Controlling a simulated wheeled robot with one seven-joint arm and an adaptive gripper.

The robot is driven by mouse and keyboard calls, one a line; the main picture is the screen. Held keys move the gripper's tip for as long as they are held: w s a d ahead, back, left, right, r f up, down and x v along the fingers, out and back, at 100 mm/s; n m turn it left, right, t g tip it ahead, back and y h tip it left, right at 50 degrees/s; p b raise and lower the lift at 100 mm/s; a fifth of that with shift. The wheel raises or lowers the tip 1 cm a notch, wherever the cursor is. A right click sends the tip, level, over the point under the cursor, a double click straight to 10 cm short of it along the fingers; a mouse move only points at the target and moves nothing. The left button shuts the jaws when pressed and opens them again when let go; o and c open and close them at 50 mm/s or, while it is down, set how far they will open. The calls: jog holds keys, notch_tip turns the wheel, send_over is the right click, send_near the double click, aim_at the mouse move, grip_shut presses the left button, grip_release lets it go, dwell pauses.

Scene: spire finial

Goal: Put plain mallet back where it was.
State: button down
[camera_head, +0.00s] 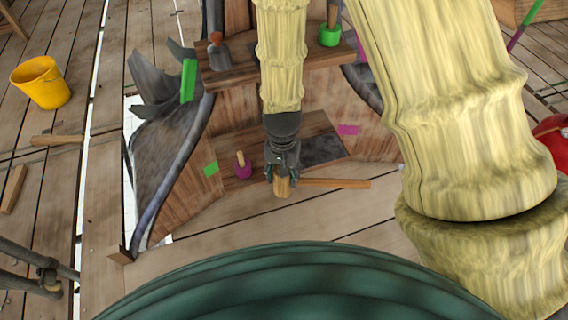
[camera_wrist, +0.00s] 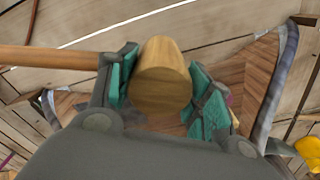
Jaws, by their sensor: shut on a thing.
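The plain mallet has a bare wooden head (camera_head: 283,187) and a long wooden handle (camera_head: 338,183) that points right in the head view. My gripper (camera_head: 282,168) is shut on the mallet's head, over the front edge of the lower wooden shelf (camera_head: 265,140). In the wrist view the head (camera_wrist: 163,75) sits between the teal finger pads of my gripper (camera_wrist: 165,92), and the handle (camera_wrist: 50,58) runs off to the left. I cannot tell whether the mallet touches anything below.
A purple-headed mallet (camera_head: 243,170) stands left of my gripper. A green-headed mallet (camera_head: 330,34) and an orange-topped tool (camera_head: 217,50) are on the upper shelf (camera_head: 235,70). Green (camera_head: 210,169) and pink (camera_head: 348,130) patches mark the wood. A yellow bucket (camera_head: 40,82) stands far left.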

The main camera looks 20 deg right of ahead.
jog(key=shift+w+d+f+b, duration=0.3)
jog(key=shift+w+d+f, duration=0.6)
jog(key=shift+w, duration=1.65)
jog(key=shift+w+d+f+b, duration=0.25)
jog(key=shift+w+d+f, duration=0.55)
jog(key=shift+w, duration=1.7)
jog(key=shift+w+d+f+b, duration=0.3)
jog(key=shift+w+d+f, duration=0.6)
jog(key=shift+w, duration=1.65)
jog(key=shift+a, duration=0.1)
jog(key=c, duration=0.6)
grip_release()
jog(key=shift+f, duration=0.15)
notch_tip(320, 180, up, 12)
jog(key=shift+r+p, duration=0.15)
jog(key=shift+p, duration=0.7)
